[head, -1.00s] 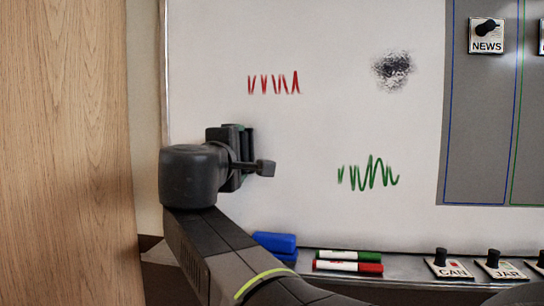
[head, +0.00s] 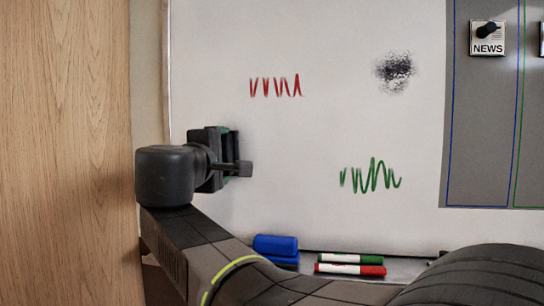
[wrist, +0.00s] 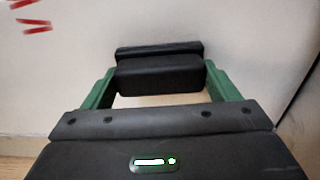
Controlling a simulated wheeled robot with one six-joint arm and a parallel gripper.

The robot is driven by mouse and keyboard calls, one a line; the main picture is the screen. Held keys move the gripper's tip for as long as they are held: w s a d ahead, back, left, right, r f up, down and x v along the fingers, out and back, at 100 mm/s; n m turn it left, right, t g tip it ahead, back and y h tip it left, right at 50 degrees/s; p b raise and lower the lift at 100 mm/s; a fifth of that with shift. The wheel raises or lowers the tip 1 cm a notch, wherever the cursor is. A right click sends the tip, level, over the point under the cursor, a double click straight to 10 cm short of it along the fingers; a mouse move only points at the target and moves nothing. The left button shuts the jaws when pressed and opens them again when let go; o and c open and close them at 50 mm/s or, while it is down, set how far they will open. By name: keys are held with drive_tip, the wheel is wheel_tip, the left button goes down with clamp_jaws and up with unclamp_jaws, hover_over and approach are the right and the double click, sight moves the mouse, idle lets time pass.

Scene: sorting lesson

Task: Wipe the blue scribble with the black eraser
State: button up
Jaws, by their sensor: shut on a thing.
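The black eraser (wrist: 160,72) is held between the two green fingers of my gripper (wrist: 162,84) in the wrist view. It faces the whiteboard (head: 300,130); I cannot tell for sure whether it presses on the surface. In the head view my gripper (head: 232,158) is at the left part of the board, and my arm's end hides much of the eraser. No blue scribble shows in either view; the patch behind my gripper is hidden. A red scribble (head: 275,87) is above right of my gripper, and a green scribble (head: 370,177) is to its right.
A dark speckled smudge (head: 395,72) is at upper right. A blue block (head: 275,243) and markers with green (head: 342,258) and red (head: 350,269) ends lie on the bottom tray. A grey panel with a NEWS magnet (head: 488,38) is at right. A wooden panel (head: 65,150) borders the left.

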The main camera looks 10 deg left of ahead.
drive_tip(key=a, duration=0.9)
drive_tip(key=shift+w+a, duration=0.2)
drive_tip(key=shift+w, duration=0.15)
idle(0.3)
drive_tip(key=s, duration=0.6)
drive_tip(key=shift+a, duration=0.25)
drive_tip(key=shift+s, duration=0.1)
idle(0.3)
drive_tip(key=shift+s+a, duration=0.1)
drive_tip(key=shift+s, duration=1.3)
